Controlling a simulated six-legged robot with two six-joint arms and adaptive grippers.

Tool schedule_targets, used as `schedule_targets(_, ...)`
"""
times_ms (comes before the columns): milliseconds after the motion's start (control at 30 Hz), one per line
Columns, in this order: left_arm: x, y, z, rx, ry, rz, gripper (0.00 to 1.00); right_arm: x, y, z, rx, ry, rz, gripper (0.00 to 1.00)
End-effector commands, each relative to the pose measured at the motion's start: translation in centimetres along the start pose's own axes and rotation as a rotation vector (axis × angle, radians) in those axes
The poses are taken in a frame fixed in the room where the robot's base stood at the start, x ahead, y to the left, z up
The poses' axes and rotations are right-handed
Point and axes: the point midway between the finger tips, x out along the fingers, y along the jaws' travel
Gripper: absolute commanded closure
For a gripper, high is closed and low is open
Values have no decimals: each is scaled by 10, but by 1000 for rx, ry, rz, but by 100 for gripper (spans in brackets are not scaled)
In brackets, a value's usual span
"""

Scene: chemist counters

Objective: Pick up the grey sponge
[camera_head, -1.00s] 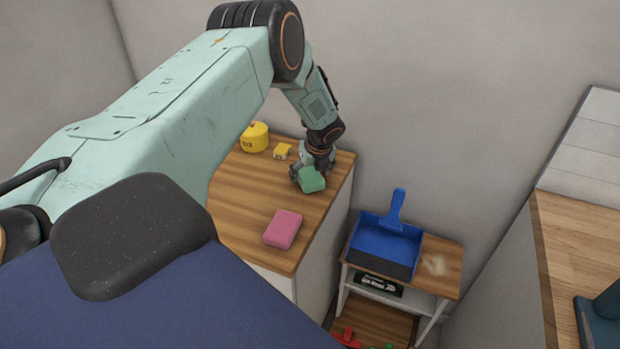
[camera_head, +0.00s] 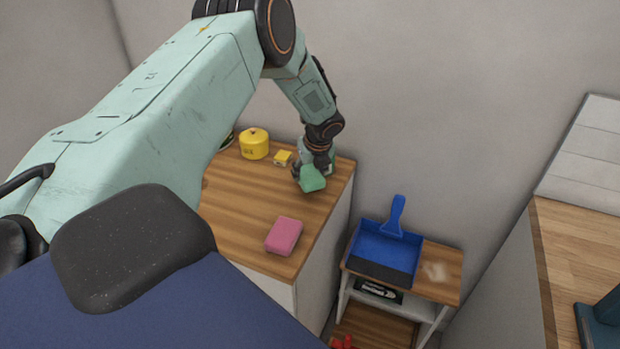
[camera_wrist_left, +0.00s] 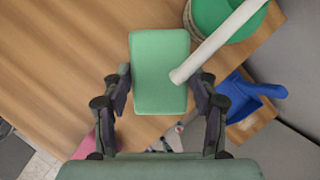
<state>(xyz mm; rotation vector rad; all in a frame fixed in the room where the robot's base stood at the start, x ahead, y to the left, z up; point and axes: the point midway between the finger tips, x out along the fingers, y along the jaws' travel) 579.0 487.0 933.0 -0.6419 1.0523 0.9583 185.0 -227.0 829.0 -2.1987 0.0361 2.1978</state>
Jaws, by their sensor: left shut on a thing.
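I see no grey sponge in either view. My left gripper (camera_head: 312,172) is over the far right corner of the wooden counter (camera_head: 240,205), shut on a green sponge (camera_head: 313,180). In the left wrist view, the green sponge (camera_wrist_left: 160,72) sits between the two fingers (camera_wrist_left: 163,98) and sticks out beyond them. Whether it is clear of the counter is hard to tell. A pink sponge (camera_head: 284,235) lies near the counter's front right edge, apart from the gripper. My right gripper is not in view.
A yellow pot (camera_head: 254,144) and a small yellow block (camera_head: 282,158) stand left of the gripper. In the wrist view, a pale rod (camera_wrist_left: 220,42) and a green round container (camera_wrist_left: 243,32) are close by. A blue dustpan (camera_head: 385,247) lies on a lower shelf unit at right.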

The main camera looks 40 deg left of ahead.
Motion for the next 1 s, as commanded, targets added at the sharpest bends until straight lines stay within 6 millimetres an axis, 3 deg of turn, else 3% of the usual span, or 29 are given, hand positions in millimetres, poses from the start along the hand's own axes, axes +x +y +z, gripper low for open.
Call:
schedule_targets(233, -44, 1, 17, 0, 1, -1, 60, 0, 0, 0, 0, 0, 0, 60)
schedule_targets(667, -56, 41, -22, 2, 4, -2, 60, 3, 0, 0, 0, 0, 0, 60)
schedule_targets(1000, -74, 92, -69, -1, 8, -1, 60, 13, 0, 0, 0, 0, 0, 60)
